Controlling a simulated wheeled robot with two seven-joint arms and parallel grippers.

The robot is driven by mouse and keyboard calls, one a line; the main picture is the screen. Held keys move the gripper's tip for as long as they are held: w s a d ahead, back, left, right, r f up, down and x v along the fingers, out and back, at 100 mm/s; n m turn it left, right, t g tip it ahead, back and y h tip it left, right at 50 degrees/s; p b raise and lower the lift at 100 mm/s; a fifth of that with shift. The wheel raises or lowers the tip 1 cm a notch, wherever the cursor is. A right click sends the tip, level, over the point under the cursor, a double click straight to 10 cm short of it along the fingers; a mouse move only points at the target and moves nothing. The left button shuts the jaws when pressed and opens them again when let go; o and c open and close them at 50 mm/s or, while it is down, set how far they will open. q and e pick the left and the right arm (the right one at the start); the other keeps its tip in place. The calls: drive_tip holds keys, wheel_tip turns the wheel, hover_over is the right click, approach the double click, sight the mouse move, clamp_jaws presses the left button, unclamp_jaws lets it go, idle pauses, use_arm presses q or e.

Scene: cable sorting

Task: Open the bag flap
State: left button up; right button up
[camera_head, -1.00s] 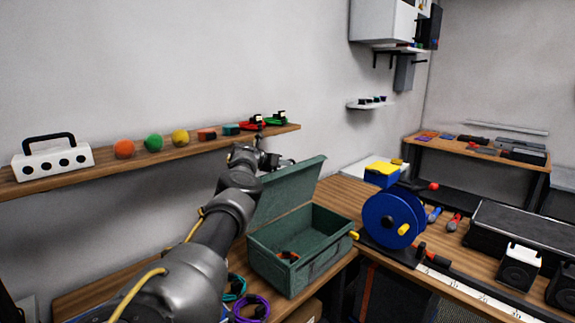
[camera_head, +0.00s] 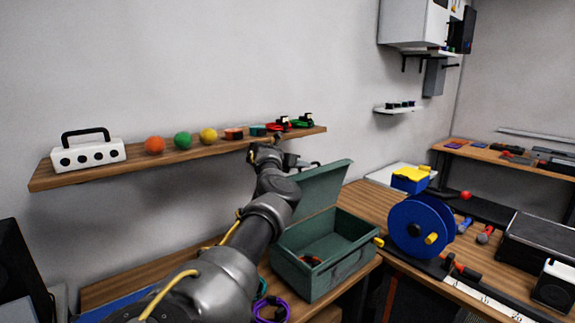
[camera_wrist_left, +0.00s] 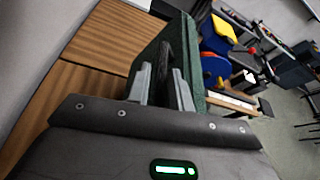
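The bag is a dark green box-like case (camera_head: 325,272) on the wooden table. Its flap (camera_head: 322,190) stands up at the back, raised and leaning, so the inside shows, with a small orange item (camera_head: 311,259) in it. My left gripper (camera_head: 300,164) is at the flap's upper left, behind it. In the left wrist view its two grey fingers (camera_wrist_left: 161,88) are apart, close to the green flap (camera_wrist_left: 190,60), with a dark strip between them. Whether they touch the flap I cannot tell. My right gripper is out of view.
A blue cable reel (camera_head: 418,225) stands right of the bag. Purple cable (camera_head: 270,308) lies in front of it, left. A wall shelf (camera_head: 100,170) with coloured balls and a white box runs behind my left arm.

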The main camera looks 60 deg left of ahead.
use_arm(q)
drive_tip(key=b+v, duration=0.1)
drive_tip(key=v, duration=0.6)
drive_tip(key=shift+s+b, duration=0.3)
drive_tip(key=shift+b, duration=0.1)
